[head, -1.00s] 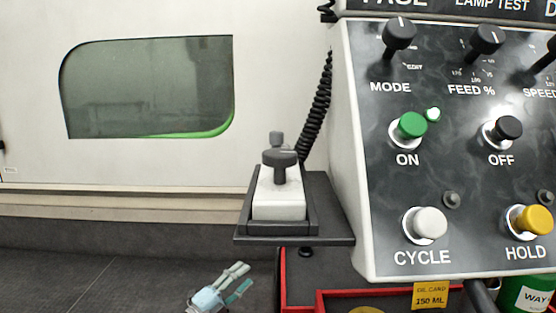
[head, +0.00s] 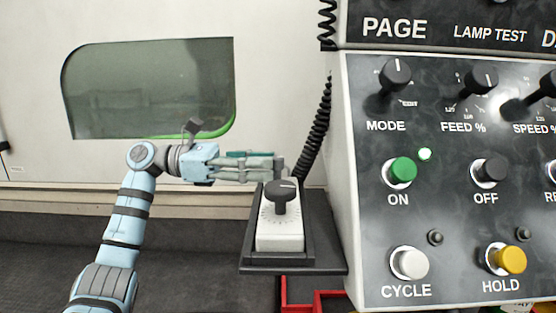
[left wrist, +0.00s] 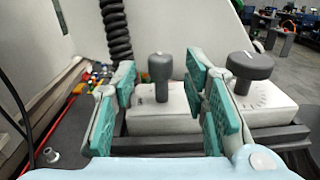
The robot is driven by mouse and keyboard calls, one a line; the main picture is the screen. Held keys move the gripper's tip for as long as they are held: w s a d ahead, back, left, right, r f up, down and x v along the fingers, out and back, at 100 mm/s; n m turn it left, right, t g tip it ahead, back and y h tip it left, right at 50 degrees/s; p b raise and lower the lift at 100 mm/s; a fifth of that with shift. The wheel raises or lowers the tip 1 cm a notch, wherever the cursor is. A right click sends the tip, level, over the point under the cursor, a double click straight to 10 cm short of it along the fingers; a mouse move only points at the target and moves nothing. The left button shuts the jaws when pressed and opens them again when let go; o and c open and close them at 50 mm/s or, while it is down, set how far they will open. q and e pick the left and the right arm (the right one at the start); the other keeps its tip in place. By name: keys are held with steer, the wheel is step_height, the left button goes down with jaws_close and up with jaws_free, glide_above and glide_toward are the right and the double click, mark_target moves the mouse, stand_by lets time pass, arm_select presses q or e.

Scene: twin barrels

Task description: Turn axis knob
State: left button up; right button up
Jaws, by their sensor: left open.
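A white handset (head: 281,236) sits in a dark cradle on a shelf at the control panel's left side. Its near dark knob (head: 284,197) has a round scale and shows at right in the left wrist view (left wrist: 250,68). A second, far dark knob (left wrist: 160,70) stands upright on a white block; in the head view it is largely hidden behind my fingers. My left gripper (head: 270,168) reaches in from the left, open, just beyond the near knob. In the left wrist view its fingers (left wrist: 165,110) stand apart with the far knob between them in the picture; contact cannot be told.
The control panel (head: 450,220) with buttons and dials rises close at right. A coiled black cable (head: 316,130) hangs behind the handset. A pale machine wall with a dark window (head: 145,90) is behind. A red frame (head: 310,300) lies below the shelf.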

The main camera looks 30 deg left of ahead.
mark_target(278, 157)
arm_select(q)
steer(key=x, duration=0.3)
steer(key=shift+w+d, duration=0.1)
steer(key=shift+d, duration=0.25)
jaws_close()
